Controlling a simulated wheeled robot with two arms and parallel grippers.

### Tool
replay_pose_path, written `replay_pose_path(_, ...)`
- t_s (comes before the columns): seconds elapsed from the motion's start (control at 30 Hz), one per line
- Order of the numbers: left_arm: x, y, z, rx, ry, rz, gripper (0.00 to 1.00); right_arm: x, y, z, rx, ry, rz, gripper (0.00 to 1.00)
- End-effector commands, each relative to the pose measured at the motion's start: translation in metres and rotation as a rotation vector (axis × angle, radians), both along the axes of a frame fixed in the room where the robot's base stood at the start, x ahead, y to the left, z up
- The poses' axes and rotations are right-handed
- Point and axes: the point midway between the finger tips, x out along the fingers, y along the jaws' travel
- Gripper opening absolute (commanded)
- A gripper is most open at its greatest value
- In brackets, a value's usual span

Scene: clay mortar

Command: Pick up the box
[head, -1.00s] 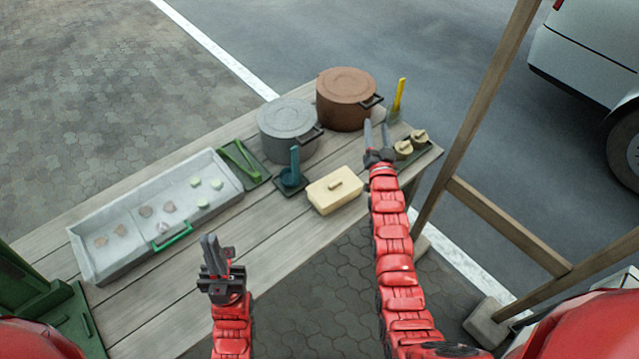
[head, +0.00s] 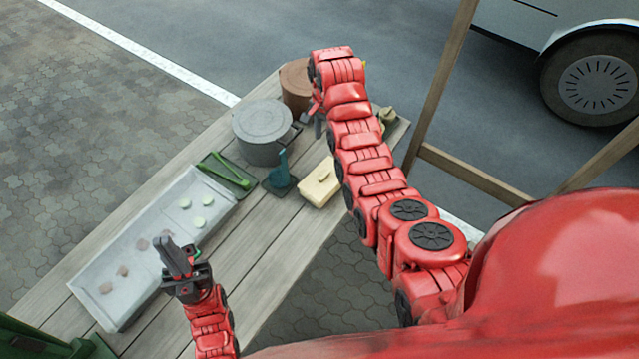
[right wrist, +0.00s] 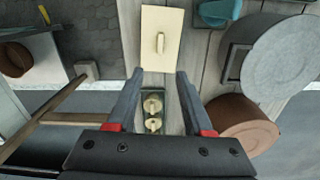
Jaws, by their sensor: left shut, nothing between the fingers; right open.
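The cream box (head: 321,183) with a small bar handle on top sits on the wooden table, near its front edge at the right. It also shows in the right wrist view (right wrist: 161,40), upper middle, beyond the fingertips. My right gripper (right wrist: 158,75) is open and empty, pointing down at the table, with the box apart from its fingers. In the head view my right arm hides most of that gripper.
A grey lidded pot (head: 262,130) and a brown pot (head: 295,82) stand behind the box. A teal tool stand (head: 280,175) is just left of it. Small lidded pots (right wrist: 153,108) lie between my right fingers in view. A grey tray (head: 195,190) holds several pieces. A wooden post (head: 440,85) stands at right.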

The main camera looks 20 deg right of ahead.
Motion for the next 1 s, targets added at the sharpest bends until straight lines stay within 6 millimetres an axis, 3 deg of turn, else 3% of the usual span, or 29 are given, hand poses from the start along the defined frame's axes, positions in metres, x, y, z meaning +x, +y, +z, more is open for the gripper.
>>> replay_pose_path(0.4,0.0,0.0,-0.078,0.0,0.0,0.0,0.0,0.001,0.001,-0.08,0.0,-0.005,0.003,0.51)
replay_pose_path(0.53,0.0,0.0,-0.077,0.0,0.0,0.0,0.0,0.0,0.0,-0.1,0.0,-0.002,0.002,0.51)
replay_pose_path(0.6,0.0,0.0,-0.063,0.0,0.0,0.0,0.0,0.0,0.0,-0.103,0.001,-0.001,0.002,0.51)
replay_pose_path(1.0,0.0,0.0,-0.038,0.0,0.0,0.0,0.0,-0.003,0.003,-0.139,-0.001,0.001,0.003,0.51)
